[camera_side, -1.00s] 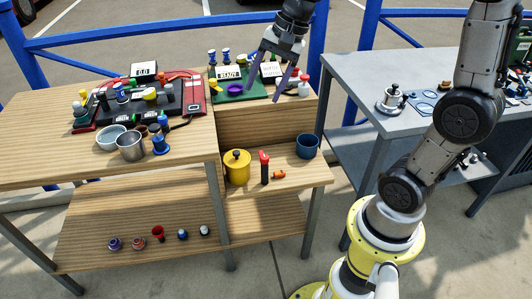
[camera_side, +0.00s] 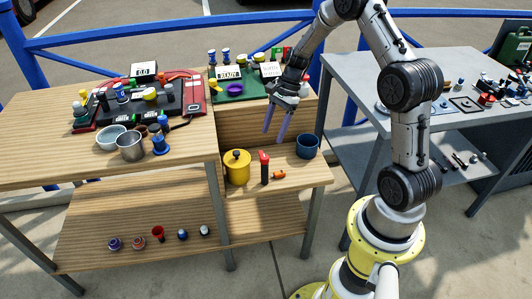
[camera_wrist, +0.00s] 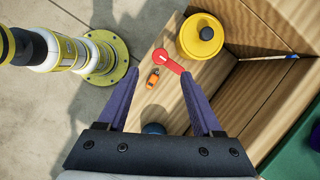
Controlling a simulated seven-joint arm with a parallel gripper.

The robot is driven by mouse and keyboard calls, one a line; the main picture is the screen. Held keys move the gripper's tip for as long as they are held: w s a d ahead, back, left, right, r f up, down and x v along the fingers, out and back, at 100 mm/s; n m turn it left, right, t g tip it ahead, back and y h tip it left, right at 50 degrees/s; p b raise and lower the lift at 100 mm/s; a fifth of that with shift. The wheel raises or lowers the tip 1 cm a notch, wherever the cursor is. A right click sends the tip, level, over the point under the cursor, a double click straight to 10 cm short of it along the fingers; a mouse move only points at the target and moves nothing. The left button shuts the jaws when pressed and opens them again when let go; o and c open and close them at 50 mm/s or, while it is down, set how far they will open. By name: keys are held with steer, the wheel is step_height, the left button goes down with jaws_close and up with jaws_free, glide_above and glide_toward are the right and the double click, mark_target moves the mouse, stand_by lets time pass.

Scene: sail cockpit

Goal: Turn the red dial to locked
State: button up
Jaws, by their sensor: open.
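A red piece with a round end and a white line on it (camera_wrist: 162,55) shows in the wrist view, a little ahead of my fingertips. In the side view it appears as a red top on an upright dark body (camera_side: 264,158) on the lower wooden shelf. I cannot read a locked mark on it. My gripper (camera_side: 273,136) points down above this shelf, with its two purple fingers apart and nothing between them. In the wrist view the fingers (camera_wrist: 160,74) frame the small orange item and the near end of the red piece.
A yellow lidded pot (camera_side: 237,172) stands left of the red piece, and a small orange item (camera_side: 279,175) lies to its right. A blue cup (camera_side: 307,147) stands at the shelf's right. A wooden riser rises behind; a green board (camera_side: 236,95) with several items is above.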

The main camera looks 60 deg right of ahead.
mark_target(265, 157)
steer(key=x, duration=0.8)
steer(key=shift+f, duration=0.2)
jaws_close()
